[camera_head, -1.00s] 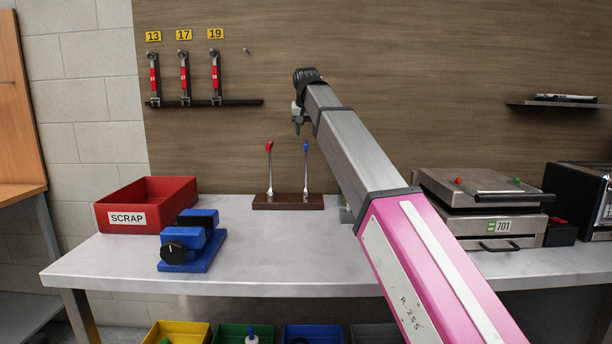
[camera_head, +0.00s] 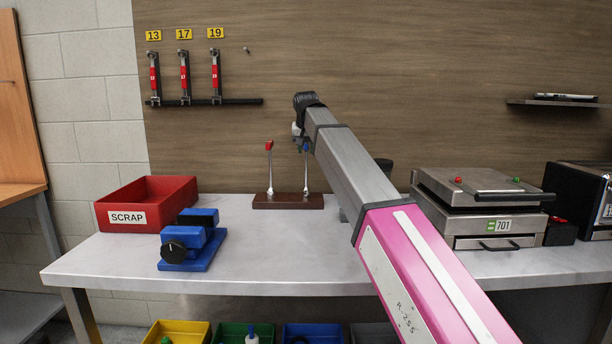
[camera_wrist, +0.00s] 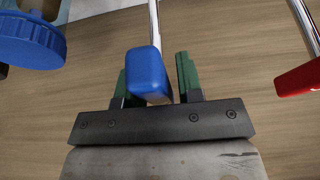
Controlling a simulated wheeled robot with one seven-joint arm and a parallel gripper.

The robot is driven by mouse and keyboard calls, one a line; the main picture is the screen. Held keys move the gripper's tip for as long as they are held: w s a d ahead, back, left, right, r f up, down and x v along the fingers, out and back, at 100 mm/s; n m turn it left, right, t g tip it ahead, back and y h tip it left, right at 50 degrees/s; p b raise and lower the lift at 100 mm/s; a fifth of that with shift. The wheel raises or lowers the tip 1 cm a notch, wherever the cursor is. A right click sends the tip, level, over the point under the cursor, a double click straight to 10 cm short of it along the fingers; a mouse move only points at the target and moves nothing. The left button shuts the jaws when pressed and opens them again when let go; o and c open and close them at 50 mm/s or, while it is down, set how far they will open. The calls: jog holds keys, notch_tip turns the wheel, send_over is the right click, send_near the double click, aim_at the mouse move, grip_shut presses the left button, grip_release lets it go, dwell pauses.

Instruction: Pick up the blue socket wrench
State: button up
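The blue socket wrench (camera_head: 306,168) stands upright in the dark wooden stand (camera_head: 288,202), with its blue handle end up and a silver shaft below. A red-handled wrench (camera_head: 269,165) stands to its left. In the wrist view the blue handle (camera_wrist: 147,74) lies between the green fingertips of my gripper (camera_wrist: 155,82), with a gap on the right side. The fingers are apart, and I see no firm grip. In the head view my gripper (camera_head: 300,137) is at the height of the blue handle, partly hidden by its own wrist.
The red wrench's handle (camera_wrist: 299,78) is at the right of the wrist view; a round blue ridged part (camera_wrist: 30,42) is at upper left. A red scrap bin (camera_head: 118,217) and blue fixture (camera_head: 190,247) stand left. A grill press (camera_head: 480,205) stands right. The front middle table is clear.

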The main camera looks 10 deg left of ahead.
grip_shut()
jog(key=shift+r, duration=0.15)
